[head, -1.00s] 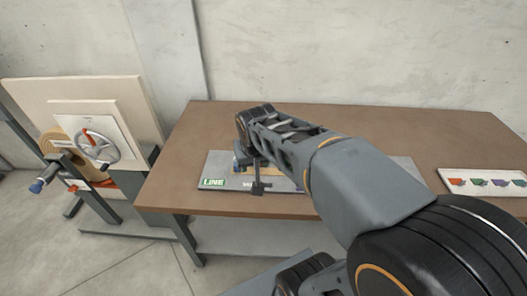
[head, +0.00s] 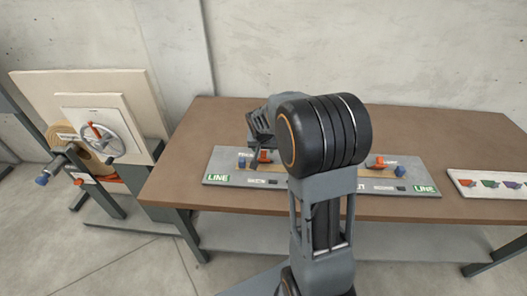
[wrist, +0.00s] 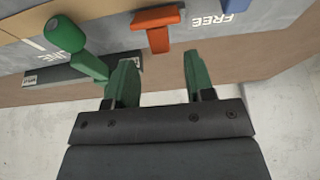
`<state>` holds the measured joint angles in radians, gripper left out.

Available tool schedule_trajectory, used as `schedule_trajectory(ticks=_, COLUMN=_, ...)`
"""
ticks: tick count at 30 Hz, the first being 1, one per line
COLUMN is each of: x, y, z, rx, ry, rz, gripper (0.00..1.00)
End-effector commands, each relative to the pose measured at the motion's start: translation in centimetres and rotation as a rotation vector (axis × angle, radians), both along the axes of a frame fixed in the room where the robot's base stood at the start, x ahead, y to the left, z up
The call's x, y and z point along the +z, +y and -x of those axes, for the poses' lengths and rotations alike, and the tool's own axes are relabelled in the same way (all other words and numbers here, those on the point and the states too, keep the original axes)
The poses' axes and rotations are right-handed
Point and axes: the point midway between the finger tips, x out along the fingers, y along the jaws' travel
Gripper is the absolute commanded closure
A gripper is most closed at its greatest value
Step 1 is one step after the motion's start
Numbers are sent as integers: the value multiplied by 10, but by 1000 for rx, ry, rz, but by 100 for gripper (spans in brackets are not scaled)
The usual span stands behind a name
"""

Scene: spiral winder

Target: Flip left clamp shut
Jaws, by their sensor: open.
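The grey board (head: 222,178) lies on the brown table. At its left end are a blue knob (head: 241,162) and an orange-red piece (head: 264,156), partly behind my arm; I cannot tell which parts make up the left clamp. In the wrist view, an orange T-shaped piece (wrist: 157,25) lies just beyond my fingertips, and a green knob on a green lever (wrist: 65,35) stands to their left. My gripper (wrist: 158,75) is open with nothing between its green fingers. In the head view its fingers are mostly hidden.
A matching orange piece (head: 377,162) and blue knob (head: 400,171) sit at the board's right end. A white card with coloured pictures (head: 487,185) lies at the table's right. A winder with a handwheel (head: 98,142) stands left of the table.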

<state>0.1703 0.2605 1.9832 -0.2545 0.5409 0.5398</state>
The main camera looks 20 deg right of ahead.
Motion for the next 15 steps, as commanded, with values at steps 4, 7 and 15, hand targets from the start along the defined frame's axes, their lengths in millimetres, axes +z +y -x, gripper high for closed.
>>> schedule_trajectory(ticks=4, x=-18, y=-3, z=-6, rx=0, ry=2, rz=-1, gripper=51)
schedule_trajectory(ticks=7, x=-26, y=-5, z=-9, rx=1, ry=1, rz=0, gripper=51)
schedule_trajectory(ticks=15, x=-33, y=-7, z=-12, rx=1, ry=-1, rz=0, gripper=51)
